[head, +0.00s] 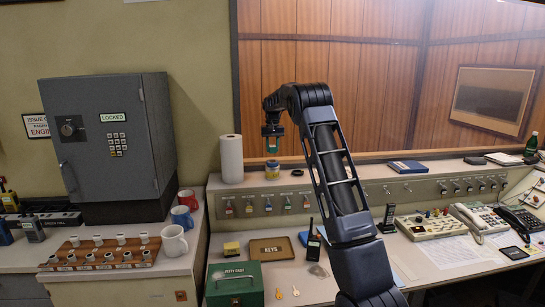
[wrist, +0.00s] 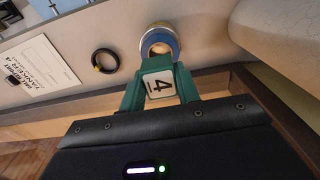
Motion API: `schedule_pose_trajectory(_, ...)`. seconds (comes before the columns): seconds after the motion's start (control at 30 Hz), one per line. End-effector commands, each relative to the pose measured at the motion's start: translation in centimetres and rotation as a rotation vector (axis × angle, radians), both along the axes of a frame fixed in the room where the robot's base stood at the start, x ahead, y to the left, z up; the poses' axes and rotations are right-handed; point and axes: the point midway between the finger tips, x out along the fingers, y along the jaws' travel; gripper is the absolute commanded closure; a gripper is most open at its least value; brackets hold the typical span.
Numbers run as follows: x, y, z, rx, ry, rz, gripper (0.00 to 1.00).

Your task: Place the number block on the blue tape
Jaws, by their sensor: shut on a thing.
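My gripper (head: 272,143) hangs high above the back ledge, pointing down. In the wrist view its green fingers (wrist: 158,90) are shut on a white number block (wrist: 159,85) marked with a black 4. In the head view the block is too small to make out clearly. The blue tape (wrist: 160,42) shows as a blue ring with a pale centre just beyond the block in the wrist view. In the head view it appears as a small round stack (head: 272,170) with blue and pale yellow bands, standing on the ledge below my gripper, with a clear gap between.
A paper towel roll (head: 231,158) stands left of the tape. A black ring (wrist: 105,60) and a paper sheet (wrist: 47,65) show in the wrist view. A wood-panelled wall (head: 310,90) rises behind.

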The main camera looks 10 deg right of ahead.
Motion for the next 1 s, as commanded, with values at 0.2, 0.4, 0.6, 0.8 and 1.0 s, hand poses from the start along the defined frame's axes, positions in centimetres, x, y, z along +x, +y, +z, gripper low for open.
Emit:
schedule_pose_trajectory(0.2, 0.0, 0.0, -1.3, 0.000, 0.001, 0.000, 0.90)
schedule_pose_trajectory(0.4, -0.1, 0.0, -4.0, -0.001, 0.002, 0.001, 0.90)
schedule_pose_trajectory(0.6, 0.0, 0.0, -4.5, 0.000, -0.002, 0.001, 0.90)
schedule_pose_trajectory(0.8, 0.0, 0.0, -4.7, 0.000, -0.001, 0.000, 0.90)
schedule_pose_trajectory(1.0, 0.0, 0.0, -4.8, 0.000, -0.001, 0.000, 0.46)
